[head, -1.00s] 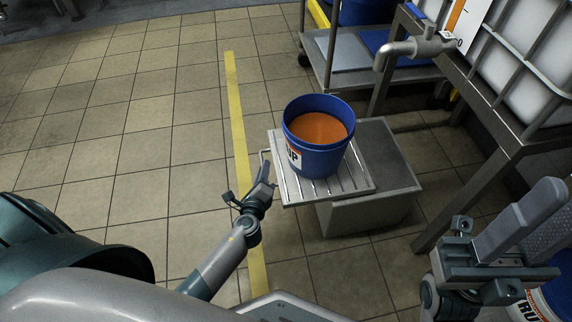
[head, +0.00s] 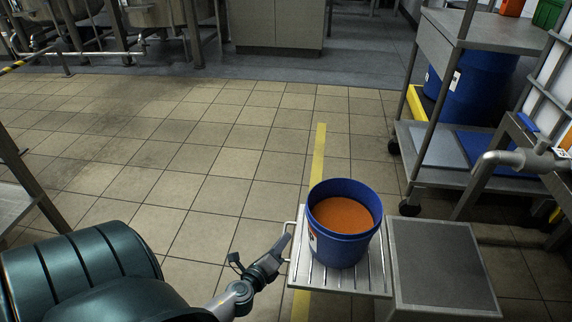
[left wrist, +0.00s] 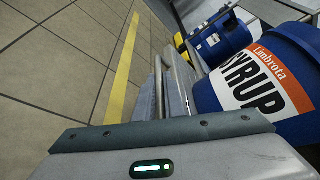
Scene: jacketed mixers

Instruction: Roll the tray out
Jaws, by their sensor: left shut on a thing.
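The slatted metal tray (head: 313,279) extends from the left side of a low steel stand (head: 445,263). A blue bucket (head: 338,247) stands upright on the tray, filled with orange stuff to below its rim. In the left wrist view the bucket (left wrist: 255,90) shows a "SYRUP" label. My left gripper (head: 284,247) is shut on the bar handle (head: 288,229) at the tray's left edge. The handle (left wrist: 158,84) also shows in the left wrist view. The right gripper is out of view.
A yellow floor line (head: 319,160) runs up to and under the tray. A wheeled cart (head: 420,190) stands behind at right, with a tap (head: 515,160) and tank frame nearer. Tiled floor left of the tray is clear.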

